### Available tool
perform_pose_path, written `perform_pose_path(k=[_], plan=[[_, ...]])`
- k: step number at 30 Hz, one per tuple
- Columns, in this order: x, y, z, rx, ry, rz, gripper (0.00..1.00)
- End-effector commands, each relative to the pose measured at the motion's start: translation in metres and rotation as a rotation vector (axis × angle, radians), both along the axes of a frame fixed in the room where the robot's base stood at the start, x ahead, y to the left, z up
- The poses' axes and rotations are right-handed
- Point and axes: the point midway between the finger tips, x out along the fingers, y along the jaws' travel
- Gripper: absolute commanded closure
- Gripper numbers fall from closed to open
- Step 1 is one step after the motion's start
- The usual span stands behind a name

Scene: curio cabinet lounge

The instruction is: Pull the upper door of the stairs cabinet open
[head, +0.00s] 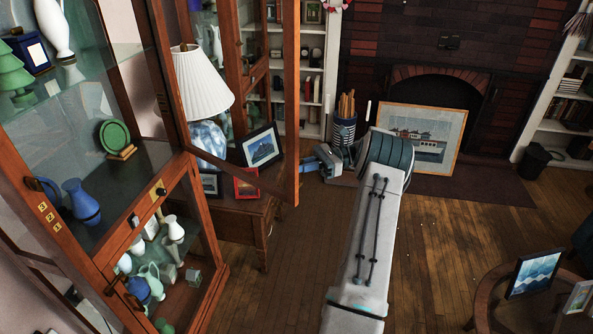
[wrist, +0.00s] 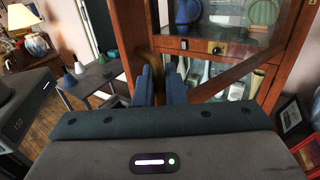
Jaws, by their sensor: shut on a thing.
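The stairs cabinet (head: 62,232) stands at the left of the head view, wooden with glass panes. Its upper door (head: 291,110) is swung well out from the cabinet front, and the upper shelves are exposed. My gripper (head: 312,161) is at the free edge of this door. In the wrist view my gripper (wrist: 160,88) has its blue fingers shut around a blurred brownish handle, in front of the door's wooden frame (wrist: 131,30). The handle itself is hidden in the head view. The lower door (head: 205,280) appears closed.
A table (head: 262,228) with a lamp (head: 200,85) and picture frames stands behind the open door. A framed picture (head: 455,122) leans at the fireplace. A round table (head: 487,290) is at lower right. Wooden floor between is clear.

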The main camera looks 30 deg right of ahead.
Motion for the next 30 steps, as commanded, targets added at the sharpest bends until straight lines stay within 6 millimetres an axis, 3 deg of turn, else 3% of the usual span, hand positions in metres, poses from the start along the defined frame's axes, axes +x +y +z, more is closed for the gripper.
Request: perform_pose_path(k=[9, 25, 27, 30], plan=[[0.005, -0.013, -0.002, -0.001, 0.004, 0.045, 1.00], [0.006, -0.016, -0.001, 0.001, 0.003, 0.052, 1.00], [0.006, -0.016, -0.001, 0.001, 0.002, 0.052, 0.76], [0.007, -0.015, -0.001, 0.001, 0.002, 0.053, 0.74]])
